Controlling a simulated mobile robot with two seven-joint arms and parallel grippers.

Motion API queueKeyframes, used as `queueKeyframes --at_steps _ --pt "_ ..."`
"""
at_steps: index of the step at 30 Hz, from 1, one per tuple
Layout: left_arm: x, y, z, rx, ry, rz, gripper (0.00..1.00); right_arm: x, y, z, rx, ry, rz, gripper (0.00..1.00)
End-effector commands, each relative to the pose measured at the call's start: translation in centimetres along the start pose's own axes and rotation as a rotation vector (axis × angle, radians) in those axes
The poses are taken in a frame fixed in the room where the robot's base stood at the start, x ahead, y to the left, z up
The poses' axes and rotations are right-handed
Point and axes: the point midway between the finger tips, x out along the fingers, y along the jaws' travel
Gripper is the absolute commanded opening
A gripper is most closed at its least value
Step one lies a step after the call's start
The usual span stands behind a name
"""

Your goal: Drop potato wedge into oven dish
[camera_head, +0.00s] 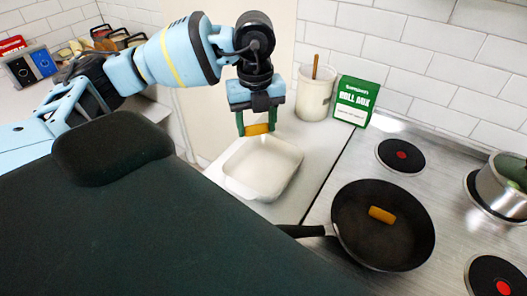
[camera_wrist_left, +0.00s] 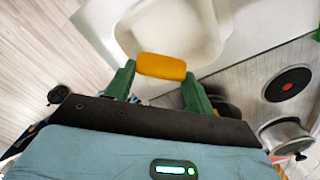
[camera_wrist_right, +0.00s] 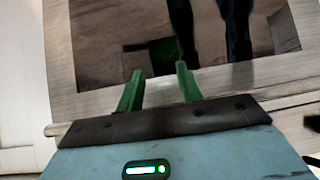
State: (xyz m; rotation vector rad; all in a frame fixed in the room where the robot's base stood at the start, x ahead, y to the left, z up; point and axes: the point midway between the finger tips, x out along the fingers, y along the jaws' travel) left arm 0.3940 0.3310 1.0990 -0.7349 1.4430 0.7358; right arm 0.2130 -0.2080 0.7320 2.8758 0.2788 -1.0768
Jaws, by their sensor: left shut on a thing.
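My left gripper (camera_head: 257,129) is shut on an orange-yellow potato wedge (camera_head: 256,129). In the head view it holds the wedge over the back part of the white oven dish (camera_head: 238,183), above the rim. In the left wrist view the wedge (camera_wrist_left: 162,67) lies between the green fingertips, with the dish (camera_wrist_left: 205,15) beyond it. A second potato wedge (camera_head: 382,215) lies in the black frying pan (camera_head: 350,225). My right gripper (camera_wrist_right: 158,75) shows only in its own wrist view, with its green fingers apart and nothing between them.
A white jar (camera_head: 314,95) with a wooden spoon and a green box (camera_head: 355,101) stand behind the dish. A steel pot (camera_head: 497,188) stands at the right on the hob. The pan's handle (camera_head: 300,231) points left, near the dish.

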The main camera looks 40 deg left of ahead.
Motion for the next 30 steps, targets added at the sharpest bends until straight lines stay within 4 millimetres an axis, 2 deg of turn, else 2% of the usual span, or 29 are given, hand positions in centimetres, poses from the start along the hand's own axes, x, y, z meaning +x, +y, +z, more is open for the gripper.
queueKeyframes --at_steps 12,18,26,27,30 --pt "4.2 0.0 0.0 0.001 0.001 0.000 0.32 0.0 0.0 0.0 -0.002 0.000 -0.001 0.36" --pt "5.0 0.0 0.0 0.001 0.000 -0.001 0.32 0.0 0.0 0.0 -0.002 0.000 -0.001 0.36" --pt "5.1 0.0 0.0 0.001 0.000 -0.001 0.32 0.0 0.0 -0.1 -0.002 0.001 -0.001 0.36" --pt "5.1 0.0 0.0 0.001 0.000 -0.001 0.59 0.0 0.0 -0.1 -0.002 0.001 -0.001 0.36" --pt "5.1 0.0 0.0 0.001 0.000 -0.001 0.72 0.0 0.0 -0.1 -0.002 0.001 -0.001 0.36"
